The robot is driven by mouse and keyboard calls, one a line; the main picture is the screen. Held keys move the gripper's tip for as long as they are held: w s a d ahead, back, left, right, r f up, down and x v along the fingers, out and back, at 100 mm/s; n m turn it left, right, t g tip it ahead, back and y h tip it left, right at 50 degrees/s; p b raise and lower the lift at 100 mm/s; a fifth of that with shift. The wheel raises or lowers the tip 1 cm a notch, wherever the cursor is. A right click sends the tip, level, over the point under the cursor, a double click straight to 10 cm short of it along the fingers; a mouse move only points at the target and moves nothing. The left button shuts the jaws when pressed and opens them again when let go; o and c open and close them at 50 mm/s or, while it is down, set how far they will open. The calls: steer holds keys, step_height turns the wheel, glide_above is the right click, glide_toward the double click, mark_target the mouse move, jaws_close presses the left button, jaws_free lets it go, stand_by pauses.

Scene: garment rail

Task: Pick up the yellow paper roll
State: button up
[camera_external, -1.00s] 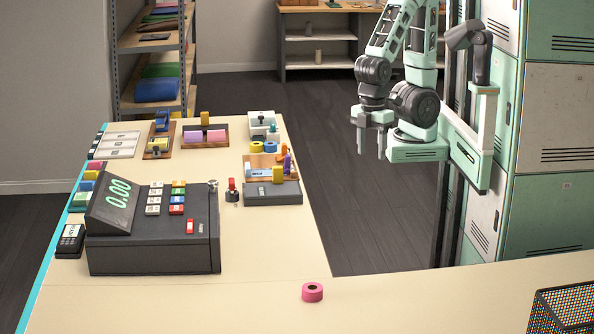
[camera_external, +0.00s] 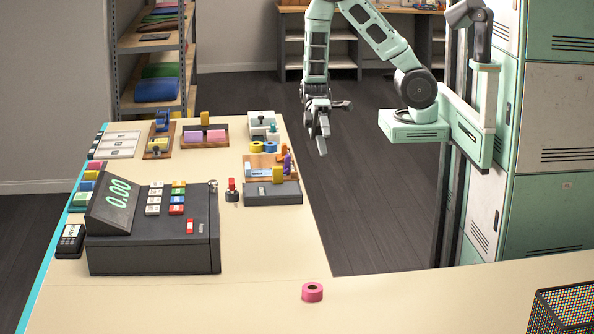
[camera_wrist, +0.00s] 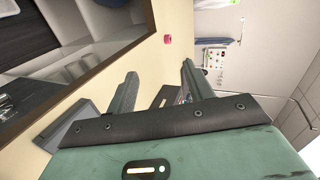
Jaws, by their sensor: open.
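The yellow paper roll (camera_external: 256,147) sits at the back right of the counter, in front of the white tape dispenser (camera_external: 262,122). A blue roll (camera_external: 270,147) is right beside it. My gripper (camera_external: 320,142) is open and empty, to the right of the rolls and beyond the counter's right edge, above the dark floor. Its fingers point down. In the wrist view the two fingers (camera_wrist: 158,74) are spread apart with nothing held between them. I cannot make out the yellow roll in the wrist view.
A wooden tray (camera_external: 253,170) with upright items stands just in front of the rolls, behind a dark grey box (camera_external: 272,194). The cash register (camera_external: 155,235) is at front left. A pink roll (camera_external: 312,292) lies alone at the front; the counter around it is clear.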

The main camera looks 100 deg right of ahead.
steer(key=w+d+f+m+t+h+p, duration=0.25)
steer(key=w+d+t, duration=0.45)
steer(key=d, duration=0.4)
steer(key=t+h+p, duration=0.3)
steer(key=t+h, duration=0.3)
steer(key=h, duration=0.7)
glide_toward(257, 144)
steer(key=w+p, duration=0.2)
steer(key=p, duration=0.3)
steer(key=shift+w+d+f, duration=0.15)
steer(key=shift+w+f+p, duration=0.3)
steer(key=shift+w+f, duration=0.05)
steer(key=shift+w, duration=0.15)
steer(key=shift+w+d+f+p, duration=0.1)
steer(key=shift+w+d+p, duration=0.1)
steer(key=shift+w+p, duration=0.35)
steer(key=p+x, duration=0.2)
steer(key=x, duration=0.1)
steer(key=shift+s+f+p, duration=0.15)
steer(key=shift+p, duration=0.15)
steer(key=shift+w+d+f, duration=0.2)
steer(key=shift+w+f, duration=0.25)
steer(key=shift+w, duration=0.05)
